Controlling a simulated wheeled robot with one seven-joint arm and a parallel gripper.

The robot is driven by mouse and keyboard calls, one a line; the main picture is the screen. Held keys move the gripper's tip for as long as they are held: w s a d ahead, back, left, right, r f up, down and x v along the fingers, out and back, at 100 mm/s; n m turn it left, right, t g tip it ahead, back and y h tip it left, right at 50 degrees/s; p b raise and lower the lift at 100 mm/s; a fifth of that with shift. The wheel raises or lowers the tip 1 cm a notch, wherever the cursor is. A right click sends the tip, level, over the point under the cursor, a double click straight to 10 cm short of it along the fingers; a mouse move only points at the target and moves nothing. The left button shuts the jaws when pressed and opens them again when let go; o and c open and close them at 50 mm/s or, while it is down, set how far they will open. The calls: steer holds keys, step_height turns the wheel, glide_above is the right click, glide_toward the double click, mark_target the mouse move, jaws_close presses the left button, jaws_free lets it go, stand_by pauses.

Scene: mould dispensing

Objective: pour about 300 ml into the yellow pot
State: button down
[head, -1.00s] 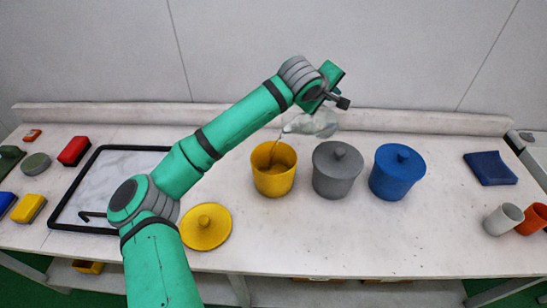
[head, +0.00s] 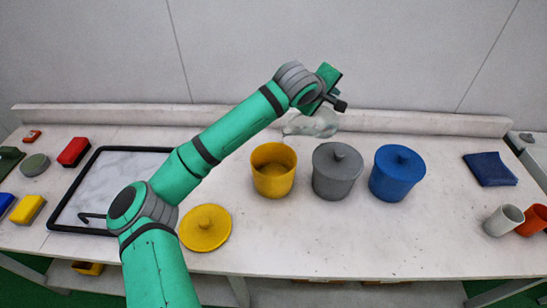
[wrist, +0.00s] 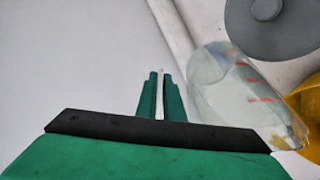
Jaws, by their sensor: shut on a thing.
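The yellow pot (head: 273,184) stands open on the bench, and its rim shows at the right edge of the wrist view (wrist: 306,105). A clear jug (head: 315,125) with red marks hangs tilted above and behind the pot, its spout towards the pot. The jug fills the right middle of the wrist view (wrist: 225,90). My gripper (wrist: 160,92) is shut on a thin pale strip, which looks like the jug's handle. No stream shows between jug and pot. The liquid level in the pot is hard to read. The yellow lid (head: 206,228) lies in front of the pot.
A lidded grey pot (head: 337,174) and a lidded blue pot (head: 397,176) stand just right of the yellow pot. A black-framed tray (head: 120,190) lies at left. White (head: 503,221) and orange (head: 532,220) cups stand far right.

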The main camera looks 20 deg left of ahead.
steer(key=shift+s+a+r+t+h+b, duration=0.35)
steer(key=shift+s+a+t+h+b, duration=0.1)
steer(key=shift+t+b, duration=0.15)
stand_by(1.3)
steer(key=shift+d, duration=0.1)
steer(key=shift+w+b, duration=0.2)
steer(key=shift+b, duration=0.15)
stand_by(0.4)
steer(key=shift+s+d, duration=0.1)
steer(key=shift+d, duration=0.2)
steer(key=shift+a, duration=0.65)
steer(key=shift+d, duration=0.5)
steer(key=shift+a+f+b, duration=0.1)
steer(key=shift+a+b, duration=0.15)
steer(key=shift+b, duration=0.1)
